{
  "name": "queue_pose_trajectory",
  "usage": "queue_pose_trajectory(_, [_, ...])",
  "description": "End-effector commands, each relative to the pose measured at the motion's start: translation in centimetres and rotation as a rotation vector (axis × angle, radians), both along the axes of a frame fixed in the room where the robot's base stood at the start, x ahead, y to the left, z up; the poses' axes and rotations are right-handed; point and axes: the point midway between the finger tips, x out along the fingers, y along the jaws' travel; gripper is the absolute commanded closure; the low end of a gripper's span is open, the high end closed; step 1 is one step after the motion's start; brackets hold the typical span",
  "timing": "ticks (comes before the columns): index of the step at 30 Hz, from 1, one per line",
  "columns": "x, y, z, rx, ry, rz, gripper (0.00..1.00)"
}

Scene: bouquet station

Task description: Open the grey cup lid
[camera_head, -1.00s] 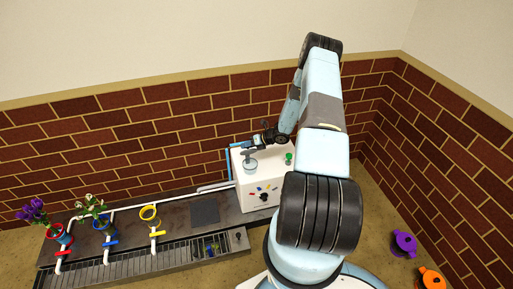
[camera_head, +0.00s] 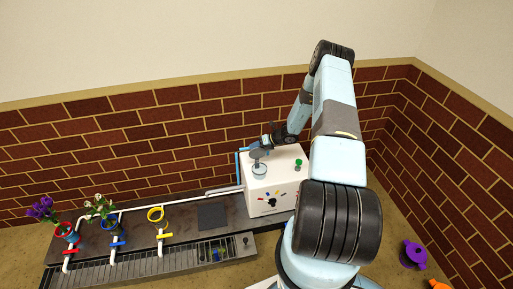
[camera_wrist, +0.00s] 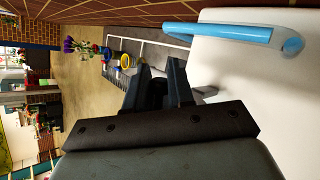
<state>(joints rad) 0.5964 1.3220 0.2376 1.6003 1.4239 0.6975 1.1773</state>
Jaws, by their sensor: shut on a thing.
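The grey cup (camera_head: 260,171) stands on the top left part of the white machine box. Its grey lid (camera_head: 258,155) shows just above the cup's mouth, tilted up, with a lighter opening in view below it. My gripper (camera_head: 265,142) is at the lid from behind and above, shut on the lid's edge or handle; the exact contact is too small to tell. In the wrist view my gripper (camera_wrist: 160,88) shows both dark fingers with a dark part between them. The cup itself is hidden or not distinguishable there.
The white box (camera_head: 285,180) carries a green knob (camera_head: 298,163) and coloured marks. A blue pipe (camera_wrist: 225,34) runs along its edge. On the bench left stand a yellow ring holder (camera_head: 156,214) and potted flowers (camera_head: 100,207). A purple pot (camera_head: 413,254) is on the floor at right.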

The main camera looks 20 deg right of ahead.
Motion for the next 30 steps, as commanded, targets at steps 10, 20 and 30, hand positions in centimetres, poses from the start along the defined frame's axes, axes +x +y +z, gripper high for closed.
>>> queue_pose_trajectory(10, [0.0, -0.3, -0.1, -0.006, 0.000, -0.004, 0.67])
queue_pose_trajectory(20, [0.0, -0.1, 0.0, -0.002, 0.000, 0.000, 0.58])
queue_pose_trajectory(30, [-1.8, -2.8, 2.5, -0.004, -0.001, -0.003, 0.58])
